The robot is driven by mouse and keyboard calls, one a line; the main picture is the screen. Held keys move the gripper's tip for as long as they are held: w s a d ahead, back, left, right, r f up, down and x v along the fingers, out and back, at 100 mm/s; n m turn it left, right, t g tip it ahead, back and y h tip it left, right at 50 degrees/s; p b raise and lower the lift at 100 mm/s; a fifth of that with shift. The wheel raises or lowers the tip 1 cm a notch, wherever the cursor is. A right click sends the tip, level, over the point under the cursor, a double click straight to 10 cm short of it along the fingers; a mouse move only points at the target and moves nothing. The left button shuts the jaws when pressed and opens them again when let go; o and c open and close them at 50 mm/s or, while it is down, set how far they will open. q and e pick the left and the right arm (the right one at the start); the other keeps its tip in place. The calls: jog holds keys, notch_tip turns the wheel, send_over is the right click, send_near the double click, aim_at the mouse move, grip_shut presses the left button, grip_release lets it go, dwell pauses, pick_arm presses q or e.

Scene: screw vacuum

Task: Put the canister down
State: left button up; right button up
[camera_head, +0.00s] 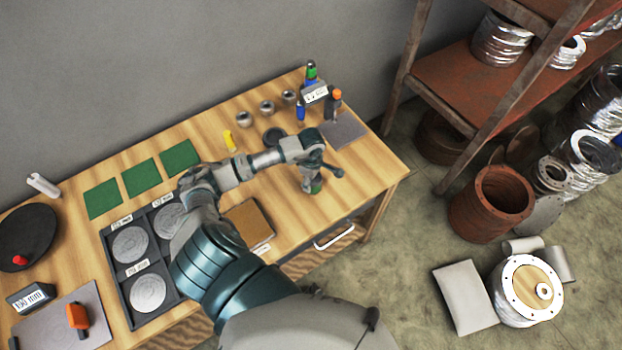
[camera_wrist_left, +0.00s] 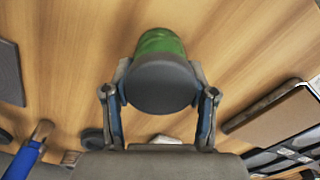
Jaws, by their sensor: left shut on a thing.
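The canister shows in the left wrist view as a green body (camera_wrist_left: 161,42) with a dark grey end (camera_wrist_left: 160,88) towards the camera. My left gripper (camera_head: 313,173) is shut on it, with one finger on each side of the grey end. In the head view the canister's green part (camera_head: 314,187) shows just below the fingers, over the right part of the wooden table (camera_head: 365,185). The fingers hide much of the canister there. I cannot tell whether its lower end touches the table. My right gripper is not in view.
A grey mat (camera_head: 343,131) lies at the table's right end, with an orange-topped bottle (camera_head: 333,103) and a labelled holder (camera_head: 315,94) behind it. A brown board (camera_head: 246,222) lies left of the canister. Bare wood surrounds the gripper; the table's right edge is near.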

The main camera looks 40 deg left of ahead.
pick_arm(q)
jog(key=shift+a+f, duration=0.15)
jog(key=o, duration=1.2)
jog(key=shift+a, duration=0.15)
notch_tip(320, 180, up, 12)
jog(key=shift+r+b, duration=0.1)
jog(key=shift+b, duration=0.3)
